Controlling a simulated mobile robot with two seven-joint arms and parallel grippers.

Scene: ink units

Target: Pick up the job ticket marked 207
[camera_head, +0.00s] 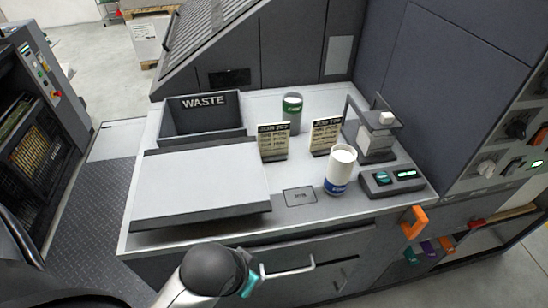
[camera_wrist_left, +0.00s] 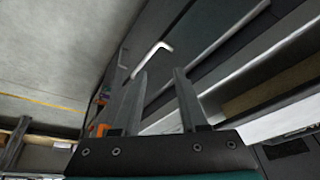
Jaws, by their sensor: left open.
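Two job tickets stand upright on the worktop, each a cream card with a black header. The left ticket (camera_head: 273,142) seems to read JOB 207, though the print is small. The right ticket (camera_head: 325,136) has a header too blurred to read surely. My left gripper (camera_wrist_left: 160,75) is open and empty in the wrist view, its two fingers apart beside a grey cabinet front. In the head view my left arm is low at the front, below the worktop edge and well away from both tickets. My right gripper is in neither view.
A white-and-blue can (camera_head: 340,170) stands in front of the right ticket, and a green can (camera_head: 292,113) stands behind. A WASTE bin (camera_head: 203,117) and a raised grey panel (camera_head: 200,185) fill the left. A small press device (camera_head: 378,140) stands right. A white handle (camera_head: 290,271) juts from the cabinet front.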

